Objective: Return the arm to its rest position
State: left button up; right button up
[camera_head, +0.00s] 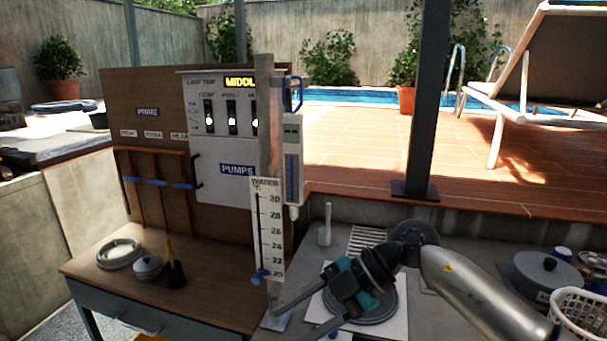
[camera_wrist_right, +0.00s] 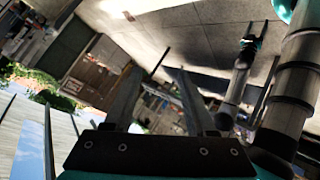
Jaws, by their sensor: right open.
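My right arm comes in from the right in the head view. Its gripper (camera_head: 292,323) points down and left over the grey worktop, in front of the wooden panel. Its two fingers are apart with nothing between them; the lower finger runs to the picture's bottom edge. In the right wrist view the same gripper (camera_wrist_right: 157,78) is open and empty. A round grey lid-like disc (camera_head: 375,305) on a white sheet lies behind and below the gripper. My left arm does not show in the head view. A small arm with teal parts shows in the wrist view; its finger opening is unclear.
A thermometer board (camera_head: 268,230) hangs on a post close to the gripper's left. A pump panel (camera_head: 225,150) stands behind. A white basket (camera_head: 585,318) and a grey pot (camera_head: 547,278) are at the right. A wooden bench (camera_head: 215,285) holds a coil and small tools.

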jog(key=s+a+r+t+y, duration=0.1)
jog(key=a+r+y, duration=0.3)
jog(key=a+y, duration=0.1)
jog(key=w+d+r+m+t+y, duration=0.35)
jog(key=r+m+t, duration=0.55)
jog(key=t, duration=0.5)
jog(key=d+f+m+t+h, duration=0.3)
jog(key=d+f+m+h, duration=1.25)
jog(key=h, duration=0.25)
jog(key=s+d+f+m+g+h, duration=0.1)
jog(key=s+d+f+g+h, duration=0.15)
jog(key=s+f+g, duration=0.55)
jog(key=s+f+g+y, duration=0.2)
jog(key=s+f+g, duration=0.45)
jog(key=s, duration=0.95)
notch_tip(320, 180, down, 25)
jog(key=s+n+b, duration=0.1)
jog(key=s, duration=0.1)
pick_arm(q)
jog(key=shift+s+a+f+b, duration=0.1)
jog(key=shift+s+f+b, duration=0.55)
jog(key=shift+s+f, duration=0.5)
pick_arm(e)
jog(key=s+d+f, duration=0.3)
jog(key=s+f, duration=1.2)
jog(key=shift+d+g+h, duration=0.15)
jog(key=shift+g+h, duration=0.15)
jog(key=shift+g, duration=0.15)
